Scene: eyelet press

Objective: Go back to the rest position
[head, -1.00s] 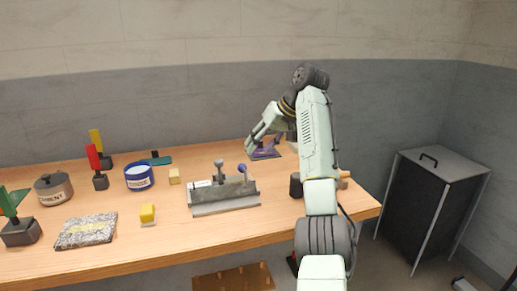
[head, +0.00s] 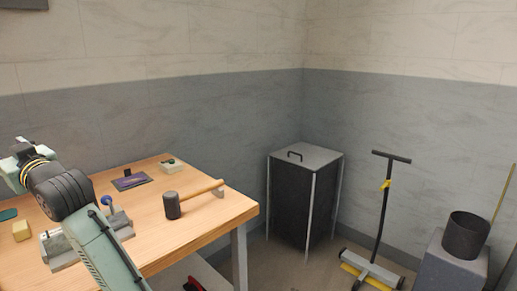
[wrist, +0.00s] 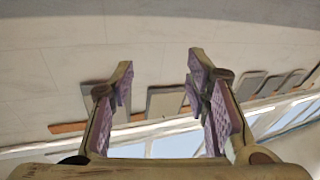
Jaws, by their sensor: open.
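My gripper (wrist: 160,85) shows in the wrist view with its two purple-padded fingers spread wide and nothing between them. It faces a pale wall and bright windows, away from the table. In the head view my arm rises at the left edge, over the front left part of the wooden table (head: 165,240). The gripper's fingertips are outside the head view. The eyelet press (head: 60,245) stands on the table, partly hidden behind my arm.
A mallet (head: 172,205) lies on the table near a purple sheet (head: 131,180). A yellow block (head: 21,230) is at the left. A dark lidded bin (head: 305,205), a wheeled floor tool (head: 381,215) and a black bucket (head: 466,236) stand to the right. Floor shows between table and bin.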

